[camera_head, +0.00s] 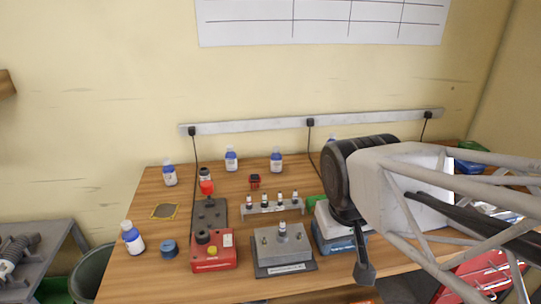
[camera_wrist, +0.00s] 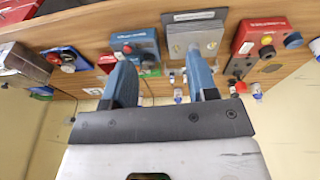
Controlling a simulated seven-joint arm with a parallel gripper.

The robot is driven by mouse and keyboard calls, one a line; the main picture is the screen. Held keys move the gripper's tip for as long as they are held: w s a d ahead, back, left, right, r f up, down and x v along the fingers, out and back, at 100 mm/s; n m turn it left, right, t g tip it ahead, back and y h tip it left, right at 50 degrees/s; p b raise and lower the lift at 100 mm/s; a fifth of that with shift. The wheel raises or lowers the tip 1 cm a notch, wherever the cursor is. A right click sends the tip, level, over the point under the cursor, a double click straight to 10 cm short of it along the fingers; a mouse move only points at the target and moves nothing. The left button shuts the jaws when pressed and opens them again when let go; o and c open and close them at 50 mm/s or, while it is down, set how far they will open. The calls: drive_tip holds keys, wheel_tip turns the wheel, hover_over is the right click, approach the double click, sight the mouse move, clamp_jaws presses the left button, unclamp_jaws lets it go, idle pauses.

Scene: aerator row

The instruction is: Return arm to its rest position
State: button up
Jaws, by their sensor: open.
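My gripper (camera_head: 365,272) hangs pointing down at the right part of the wooden table (camera_head: 120,284) in the head view, in front of a blue and white device (camera_head: 333,240). Only one dark finger shows clearly there. In the wrist view my gripper (camera_wrist: 160,68) has its two blue-grey fingers spread well apart. No held object shows between them. My arm's pale wrist and grey tubular links fill the right of the head view and hide that side of the table.
A grey block (camera_head: 274,243) with a small vial on top, a red box (camera_head: 214,258) and a vial rack (camera_head: 265,208) stand mid-table. Several blue-labelled bottles (camera_head: 231,158) stand around. A blue cap (camera_head: 168,248) lies at left. A wall strip (camera_head: 260,124) carries plugs and cables.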

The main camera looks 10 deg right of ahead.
drive_tip(key=shift+s+a+f+y, duration=0.1)
drive_tip(key=shift+s+a+y, duration=0.25)
drive_tip(key=shift+s, duration=0.25)
